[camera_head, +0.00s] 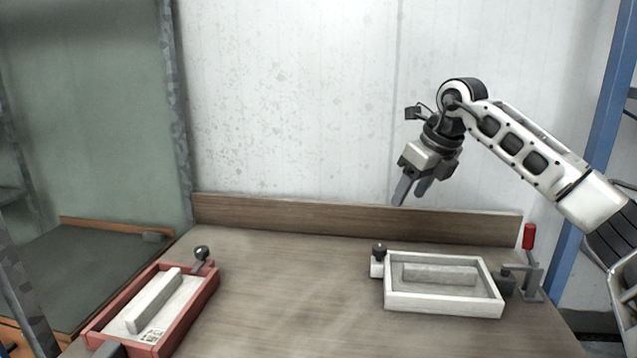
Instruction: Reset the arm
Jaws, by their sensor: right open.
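My right arm comes in from the right edge, raised above the table. Its gripper (412,190) is open and empty, pointing down and slightly left. It hangs in front of the back wall, above the table's wooden backboard and apart from everything on the table. Below it and to the right, a white frame tray (445,304) lies on the table with a grey bar (440,273) inside. My left gripper is not in view.
A red frame tray (203,297) holding a pale bar (154,300) sits at the table's left. A clamp with a red handle (529,237) stands at the white tray's right. The wooden table (290,290) is clear between the trays. A blue post (598,130) rises at the right.

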